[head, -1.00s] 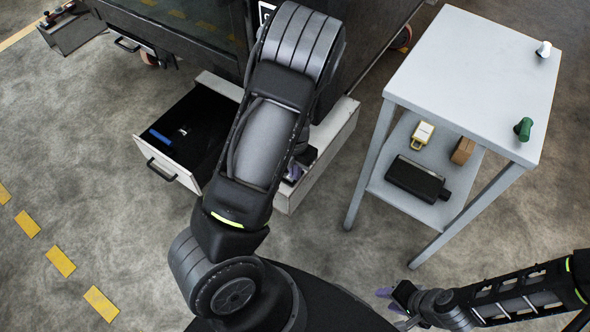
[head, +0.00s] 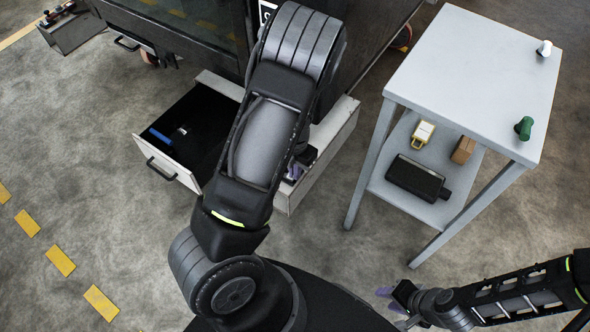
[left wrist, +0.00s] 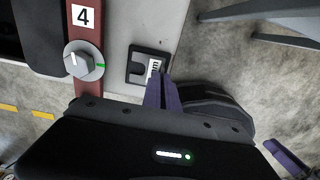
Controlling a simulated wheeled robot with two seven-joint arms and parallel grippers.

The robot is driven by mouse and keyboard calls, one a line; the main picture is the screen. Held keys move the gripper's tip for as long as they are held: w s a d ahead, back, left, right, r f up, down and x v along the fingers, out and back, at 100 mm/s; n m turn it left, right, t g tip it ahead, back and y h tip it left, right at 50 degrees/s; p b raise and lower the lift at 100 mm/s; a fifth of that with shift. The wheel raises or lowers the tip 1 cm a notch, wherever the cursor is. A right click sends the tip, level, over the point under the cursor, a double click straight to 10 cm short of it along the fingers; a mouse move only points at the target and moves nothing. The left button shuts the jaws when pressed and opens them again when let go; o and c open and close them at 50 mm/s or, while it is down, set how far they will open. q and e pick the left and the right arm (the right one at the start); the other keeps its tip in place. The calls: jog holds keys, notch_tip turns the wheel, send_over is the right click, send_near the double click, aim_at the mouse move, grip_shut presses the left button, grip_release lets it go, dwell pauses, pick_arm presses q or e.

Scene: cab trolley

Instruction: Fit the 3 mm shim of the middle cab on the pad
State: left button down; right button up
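In the left wrist view a dark slotted plate, seemingly the shim (left wrist: 136,73), lies against a pale grey surface. It bears a white label ending in "mm"; the number is not readable. My left gripper (left wrist: 162,82) has its purple fingers close together at the plate's label end and appears shut on it. In the head view the left gripper (head: 292,174) is mostly hidden by my arm, over the pale ledge (head: 335,140). The pad is not clearly distinguishable from the plate. My right gripper (head: 388,300) is low at the right, its purple fingers apart and empty.
Beside the plate are a knob (left wrist: 83,60) with a green mark and a red strip marked 4 (left wrist: 84,16). An open drawer (head: 165,165) holds a blue item. A grey table (head: 470,75) with a lower shelf of several items stands right. Floor between is clear.

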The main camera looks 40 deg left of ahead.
pick_arm(q)
jog(key=c, duration=1.6)
grip_release()
notch_tip(320, 180, up, 8)
jog(key=p, duration=0.3)
jog(key=shift+f, duration=0.1)
